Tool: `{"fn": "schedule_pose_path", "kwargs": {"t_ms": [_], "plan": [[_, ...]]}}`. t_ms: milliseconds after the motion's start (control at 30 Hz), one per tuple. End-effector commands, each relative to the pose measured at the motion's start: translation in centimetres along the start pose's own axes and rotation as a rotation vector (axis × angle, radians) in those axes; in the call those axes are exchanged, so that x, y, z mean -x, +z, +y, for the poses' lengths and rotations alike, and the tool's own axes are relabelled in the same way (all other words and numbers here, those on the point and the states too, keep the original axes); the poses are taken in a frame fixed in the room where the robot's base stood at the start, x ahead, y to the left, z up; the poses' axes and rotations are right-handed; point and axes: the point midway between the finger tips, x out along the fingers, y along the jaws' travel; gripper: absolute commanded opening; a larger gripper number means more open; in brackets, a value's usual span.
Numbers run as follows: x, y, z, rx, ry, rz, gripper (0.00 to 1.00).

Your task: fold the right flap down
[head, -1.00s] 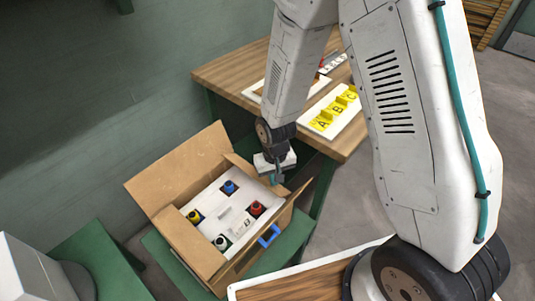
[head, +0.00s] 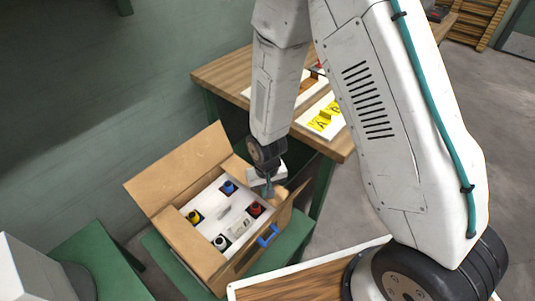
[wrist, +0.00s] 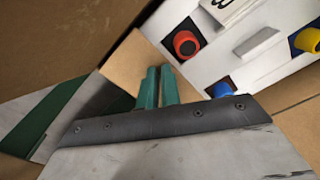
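An open cardboard box (head: 190,235) holds a white insert with several coloured spools: blue (head: 229,187), red (head: 256,209), yellow (head: 194,216) and a white-topped one (head: 221,242). Its large back-left flap (head: 175,172) stands up and leans outward. The right flap (head: 287,210) also stands raised along the right side, partly behind my gripper. My gripper (head: 268,190) points down at the box's far right corner, near the blue spool. In the wrist view its teal fingers (wrist: 158,88) are together with nothing visible between them, over tan cardboard (wrist: 133,60); contact is unclear.
A blue handle (head: 268,235) shows on the box's near right side. The box stands on a green bench (head: 170,262). A wooden table (head: 225,75) with yellow lettered cards (head: 325,117) is behind. A white-edged wooden board (head: 300,288) is in front.

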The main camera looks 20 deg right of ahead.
Motion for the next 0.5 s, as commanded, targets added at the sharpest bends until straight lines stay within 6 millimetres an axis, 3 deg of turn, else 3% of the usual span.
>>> {"fn": "schedule_pose_path", "kwargs": {"t_ms": [33,100,500], "plan": [[-0.99,0.78,-0.05,0.002,0.005,-0.017,0.00],[-1.15,0.86,-0.18,0.002,0.004,-0.016,0.00],[-0.41,1.06,-0.13,0.003,0.005,-0.019,0.00]]}}
